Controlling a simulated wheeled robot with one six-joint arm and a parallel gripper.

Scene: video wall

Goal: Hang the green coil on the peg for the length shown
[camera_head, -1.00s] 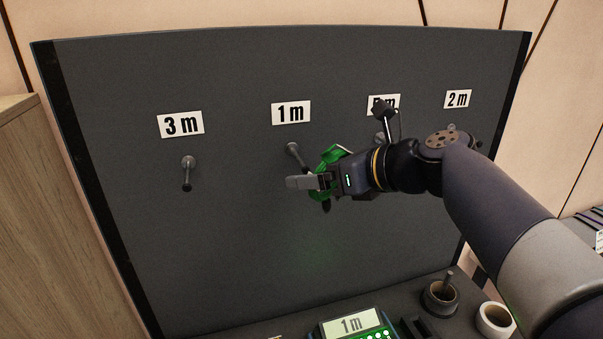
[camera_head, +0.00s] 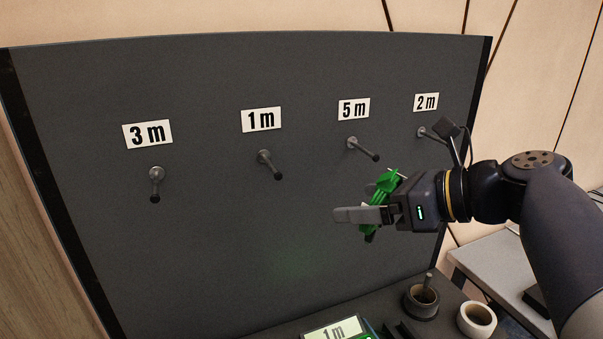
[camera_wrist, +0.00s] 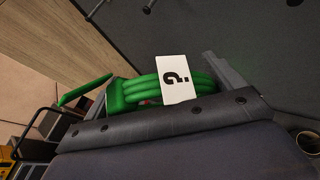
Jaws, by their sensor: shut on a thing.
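My gripper (camera_head: 365,214) is shut on the green coil (camera_head: 385,185) and holds it in the air in front of the board, right of and below the 1 m peg. In the wrist view the green coil (camera_wrist: 135,95) lies between the fingers with a white tag (camera_wrist: 176,80) bearing a question mark. The 1 m peg (camera_head: 268,164) is empty under its label (camera_head: 261,119). The display (camera_head: 333,329) at the bottom reads 1 m.
The 3 m peg (camera_head: 156,182), the 5 m peg (camera_head: 362,149) and the 2 m peg (camera_head: 428,134) are also on the dark board (camera_head: 220,240). A dark cup-like holder (camera_head: 421,302) and a white tape roll (camera_head: 477,320) stand on the shelf below.

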